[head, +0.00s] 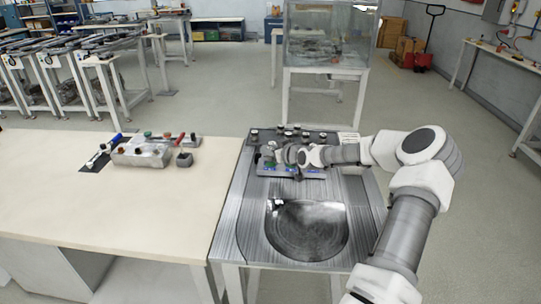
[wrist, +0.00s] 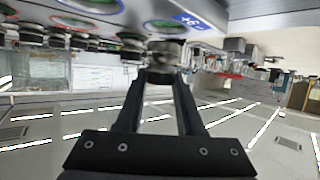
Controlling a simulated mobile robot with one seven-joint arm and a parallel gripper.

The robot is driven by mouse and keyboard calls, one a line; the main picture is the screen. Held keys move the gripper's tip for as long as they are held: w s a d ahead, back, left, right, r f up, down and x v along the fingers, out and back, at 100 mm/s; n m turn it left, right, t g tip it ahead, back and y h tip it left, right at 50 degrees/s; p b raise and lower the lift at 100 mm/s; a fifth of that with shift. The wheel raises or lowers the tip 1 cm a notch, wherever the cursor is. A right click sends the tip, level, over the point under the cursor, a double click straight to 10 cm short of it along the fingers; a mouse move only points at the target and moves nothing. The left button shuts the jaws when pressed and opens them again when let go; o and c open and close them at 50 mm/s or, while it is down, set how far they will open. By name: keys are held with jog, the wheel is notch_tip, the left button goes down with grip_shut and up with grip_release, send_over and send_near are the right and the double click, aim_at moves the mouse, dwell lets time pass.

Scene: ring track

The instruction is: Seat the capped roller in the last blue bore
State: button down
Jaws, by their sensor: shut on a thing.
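My gripper (wrist: 160,82) is shut on a dark metallic roller (wrist: 166,55), which sits between the fingertips in the wrist view. In the head view, my gripper (head: 280,156) is over the grey block (head: 291,171) on the metal table, and the arm hides part of the block and the roller.
Several dark-capped rollers (head: 296,127) stand behind the block. A wooden bench (head: 110,215) on the left holds a grey block (head: 143,151) and tools. The bench's front is clear.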

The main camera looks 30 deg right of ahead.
jog(key=shift+f, duration=1)
jog(key=shift+f, duration=0.1)
jog(key=c, duration=0.5)
grip_release()
jog(key=shift+s, duration=0.1)
jog(key=p+v, duration=0.1)
jog(key=v, duration=1.1)
